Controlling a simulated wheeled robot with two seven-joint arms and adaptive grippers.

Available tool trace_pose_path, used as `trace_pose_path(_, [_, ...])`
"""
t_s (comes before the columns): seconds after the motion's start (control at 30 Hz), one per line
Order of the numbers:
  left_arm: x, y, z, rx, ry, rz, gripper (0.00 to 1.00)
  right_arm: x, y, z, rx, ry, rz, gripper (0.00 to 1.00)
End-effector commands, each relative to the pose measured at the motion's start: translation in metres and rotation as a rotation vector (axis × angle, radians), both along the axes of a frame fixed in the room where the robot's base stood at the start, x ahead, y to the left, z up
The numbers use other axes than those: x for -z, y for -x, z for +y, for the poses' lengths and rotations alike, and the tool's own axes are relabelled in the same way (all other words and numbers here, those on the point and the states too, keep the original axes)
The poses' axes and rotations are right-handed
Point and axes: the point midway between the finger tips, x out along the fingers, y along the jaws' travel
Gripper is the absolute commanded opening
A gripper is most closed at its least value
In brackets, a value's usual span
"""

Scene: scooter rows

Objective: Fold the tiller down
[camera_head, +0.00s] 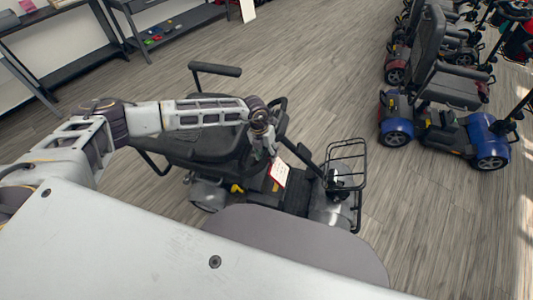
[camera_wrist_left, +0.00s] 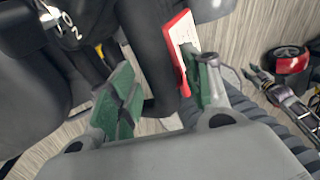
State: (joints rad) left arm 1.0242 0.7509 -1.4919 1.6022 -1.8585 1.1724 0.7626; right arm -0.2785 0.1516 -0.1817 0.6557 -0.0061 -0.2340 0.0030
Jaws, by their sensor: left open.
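A grey mobility scooter (camera_head: 208,192) stands in front of me, with a black seat and a wire front basket (camera_head: 345,160). Its dark tiller (camera_head: 305,157) slants up from the front toward the seat, with a looped handlebar at its top. My left gripper (camera_head: 271,154) reaches down beside the tiller, below the handlebar. In the left wrist view the green-padded fingers of the left gripper (camera_wrist_left: 162,92) are apart, with a dark post (camera_wrist_left: 150,50), apparently the tiller, between them. A white tag with a red edge (camera_wrist_left: 181,50) is close to the right-hand finger. Contact cannot be told.
A blue scooter (camera_head: 397,128) stands at the right, with more scooters behind it. Dark shelves (camera_head: 180,28) line the back left wall. Wood-look floor (camera_head: 320,75) is clear between the near scooter and the row.

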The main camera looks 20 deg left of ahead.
Motion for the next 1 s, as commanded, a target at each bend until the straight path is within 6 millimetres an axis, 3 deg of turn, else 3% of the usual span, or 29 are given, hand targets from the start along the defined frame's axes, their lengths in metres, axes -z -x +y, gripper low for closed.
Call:
trace_pose_path(0.17, [0.000, 0.000, 0.000, 0.000, 0.000, 0.000, 0.49, 0.001, 0.000, 0.009, 0.003, -0.010, 0.000, 0.40])
trace_pose_path(0.53, [0.000, 0.000, 0.000, 0.000, 0.000, 0.000, 0.01, 0.000, 0.000, 0.007, 0.002, -0.008, -0.001, 0.40])
trace_pose_path(0.77, [-0.001, 0.000, -0.001, 0.000, 0.000, 0.000, 0.00, -0.001, 0.000, -0.005, -0.001, 0.005, 0.000, 0.40])
trace_pose_path(1.0, [-0.018, -0.001, -0.019, 0.002, 0.003, -0.002, 0.00, -0.007, 0.006, -0.008, -0.003, 0.007, 0.004, 0.40])
